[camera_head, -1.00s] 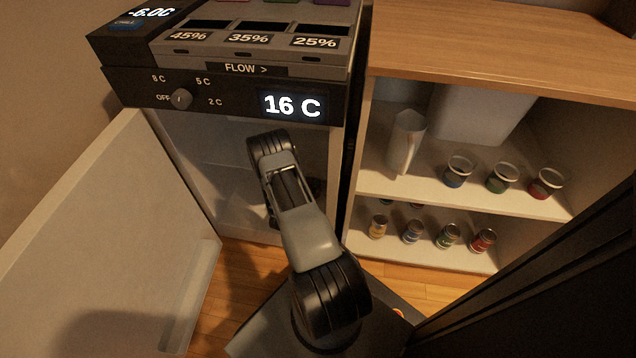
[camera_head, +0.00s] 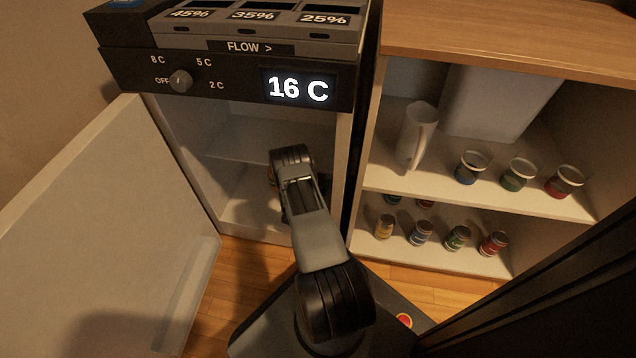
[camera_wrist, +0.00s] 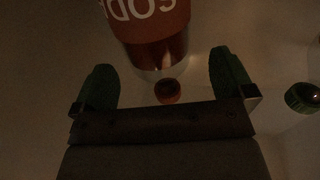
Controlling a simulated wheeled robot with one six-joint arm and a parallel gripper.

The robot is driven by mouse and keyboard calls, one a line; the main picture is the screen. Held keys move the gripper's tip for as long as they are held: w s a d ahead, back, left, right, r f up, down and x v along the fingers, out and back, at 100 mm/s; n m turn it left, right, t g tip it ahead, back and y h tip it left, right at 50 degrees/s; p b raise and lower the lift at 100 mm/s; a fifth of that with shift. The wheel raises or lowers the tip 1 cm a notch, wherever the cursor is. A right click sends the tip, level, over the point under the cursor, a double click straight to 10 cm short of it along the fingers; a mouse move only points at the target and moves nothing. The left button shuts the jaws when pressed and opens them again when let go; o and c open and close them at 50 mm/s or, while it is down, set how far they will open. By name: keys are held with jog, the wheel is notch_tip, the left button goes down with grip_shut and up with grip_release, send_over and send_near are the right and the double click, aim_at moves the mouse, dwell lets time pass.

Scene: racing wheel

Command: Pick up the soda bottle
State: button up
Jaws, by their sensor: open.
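The soda bottle (camera_wrist: 150,22) shows in the wrist view at top centre, with a red label, upside-down white letters and dark amber contents. Its red cap (camera_wrist: 168,91) points toward my gripper. My gripper (camera_wrist: 164,80) is open, with one green fingertip on each side of the cap and a visible gap to both. The bottle body lies beyond the fingertips. In the head view my arm reaches into the open fridge (camera_head: 235,205), and my wrist hides the fingertips and most of what is there.
The fridge door (camera_head: 110,230) stands open at the left. A second round cap or bottle top (camera_wrist: 302,97) is at the right in the wrist view. A cabinet (camera_head: 480,185) to the right holds a pitcher (camera_head: 416,135), several cups and cans.

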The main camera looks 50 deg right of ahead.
jog(key=shift+b+x, duration=0.7)
jog(key=shift+x, duration=1.35)
jog(key=shift+c, duration=0.5)
jog(key=c, duration=1)
jog(key=shift+c, duration=0.9)
jog(key=shift+r, duration=0.15)
